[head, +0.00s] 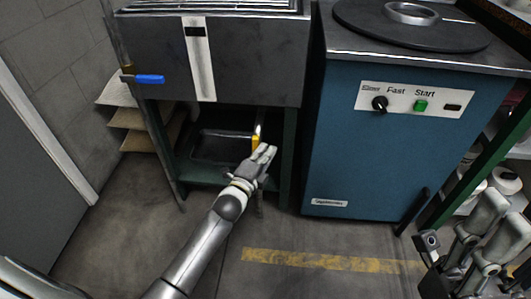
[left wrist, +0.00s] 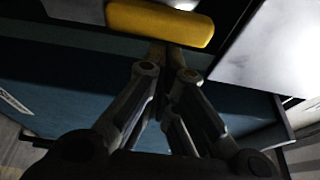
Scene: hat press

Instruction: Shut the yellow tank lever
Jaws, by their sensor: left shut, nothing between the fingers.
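The yellow tank lever (head: 256,143) stands upright under the grey tank, at the right of the recess. In the left wrist view the lever (left wrist: 160,22) is a rounded yellow bar near the top, just beyond my fingertips. My left gripper (head: 268,153) is beside the lever, to its right and nearer in the head view. Its fingers (left wrist: 172,50) are closed together with nothing between them. I cannot tell whether they touch the lever. Parts of my right arm and gripper (head: 490,235) show at the lower right, and its jaw state is unclear.
A blue-handled lever (head: 149,79) sticks out at the tank's left. A dark tray (head: 215,147) lies in the recess below the tank (head: 245,60). A blue cabinet (head: 385,160) with a knob and green button stands right. The floor in front is clear, with a yellow stripe (head: 330,262).

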